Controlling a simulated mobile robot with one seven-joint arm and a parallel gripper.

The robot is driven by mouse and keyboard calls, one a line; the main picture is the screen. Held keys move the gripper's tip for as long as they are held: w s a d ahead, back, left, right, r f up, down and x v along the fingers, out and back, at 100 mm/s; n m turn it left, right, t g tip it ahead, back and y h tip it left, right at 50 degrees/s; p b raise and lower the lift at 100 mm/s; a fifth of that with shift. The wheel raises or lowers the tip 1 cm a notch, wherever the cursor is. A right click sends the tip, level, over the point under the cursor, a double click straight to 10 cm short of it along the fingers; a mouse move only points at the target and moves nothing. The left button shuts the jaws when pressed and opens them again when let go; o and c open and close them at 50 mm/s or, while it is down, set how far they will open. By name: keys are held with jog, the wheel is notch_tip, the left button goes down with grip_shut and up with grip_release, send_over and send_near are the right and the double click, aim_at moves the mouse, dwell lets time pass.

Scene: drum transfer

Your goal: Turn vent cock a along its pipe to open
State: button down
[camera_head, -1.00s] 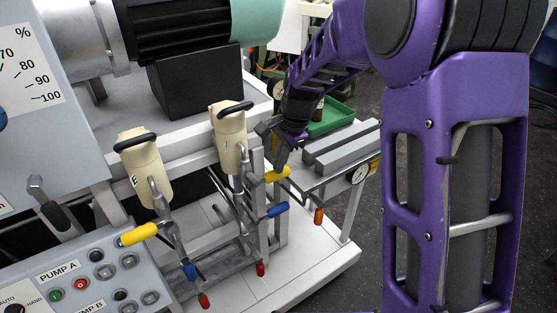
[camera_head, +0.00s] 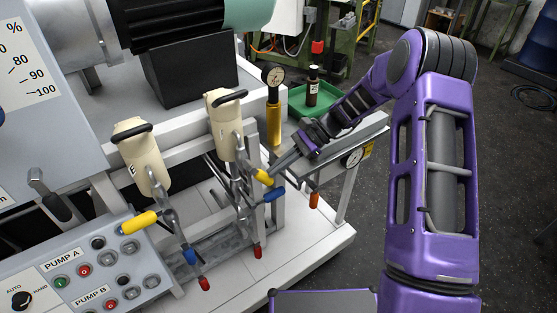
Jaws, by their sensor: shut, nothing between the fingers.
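Two cream housings with black handles stand on the frame, a left one (camera_head: 141,160) and a right one (camera_head: 226,128). Below the left one, another yellow lever (camera_head: 139,222) sticks out to the left, slanting slightly down. I cannot read which is vent cock a. My gripper (camera_head: 277,168) comes from the right with its fingers shut and empty. Its tips are close to the right yellow lever; I cannot tell whether they touch it.
Blue levers (camera_head: 274,195) and red levers (camera_head: 258,252) hang below the yellow ones. The pump panel (camera_head: 85,265) is front left.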

aim_at(269, 181)
jog(key=shift+s+a+f, duration=0.2)
jog(key=shift+a+f, duration=0.1)
jog(key=shift+f, duration=0.25)
jog(key=shift+s+a+f, duration=0.2)
jog(key=shift+a+f, duration=0.1)
jog(key=shift+f, duration=0.2)
jog(key=shift+s+a+f, duration=0.4)
jog(key=shift+a+f, duration=0.15)
jog(key=shift+f, duration=0.1)
